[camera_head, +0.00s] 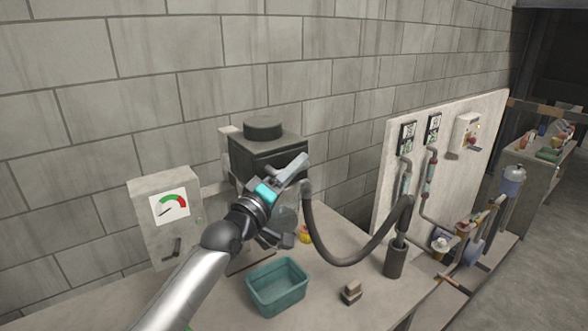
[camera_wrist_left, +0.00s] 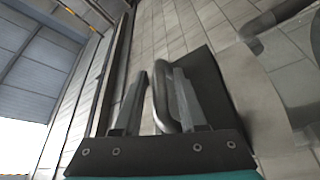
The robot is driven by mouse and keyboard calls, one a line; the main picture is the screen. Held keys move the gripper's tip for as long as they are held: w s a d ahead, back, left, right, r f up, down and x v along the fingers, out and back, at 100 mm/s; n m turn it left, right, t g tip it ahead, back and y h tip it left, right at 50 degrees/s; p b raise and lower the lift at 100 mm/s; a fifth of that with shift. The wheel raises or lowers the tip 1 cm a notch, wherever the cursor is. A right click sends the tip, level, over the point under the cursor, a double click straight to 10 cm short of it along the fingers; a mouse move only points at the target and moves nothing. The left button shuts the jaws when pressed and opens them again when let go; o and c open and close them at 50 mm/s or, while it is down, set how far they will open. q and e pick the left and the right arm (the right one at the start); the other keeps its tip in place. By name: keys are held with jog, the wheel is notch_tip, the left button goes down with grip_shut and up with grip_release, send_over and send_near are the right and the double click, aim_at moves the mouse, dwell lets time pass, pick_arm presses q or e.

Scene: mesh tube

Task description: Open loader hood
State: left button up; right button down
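The loader (camera_head: 258,166) is a dark box with a round cap on top, standing against the block wall in the head view. Its hood looks closed, though my arm hides much of its front. My left gripper (camera_head: 299,165) is in front of its upper front. In the left wrist view the two fingers of my left gripper (camera_wrist_left: 160,75) are apart. A curved metal handle (camera_wrist_left: 164,100) lies between them, nearer the right finger; I cannot tell whether it touches. My right gripper is not in view.
A teal bin (camera_head: 278,288) and a small block (camera_head: 351,292) are on the bench. A dark hose (camera_head: 335,262) loops beside the loader to a black cylinder (camera_head: 395,259). A gauge box (camera_head: 168,219) stands left. A pale panel (camera_head: 398,133) with pipes stands right.

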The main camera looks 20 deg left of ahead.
pick_arm(q)
grip_shut()
dwell(1.1)
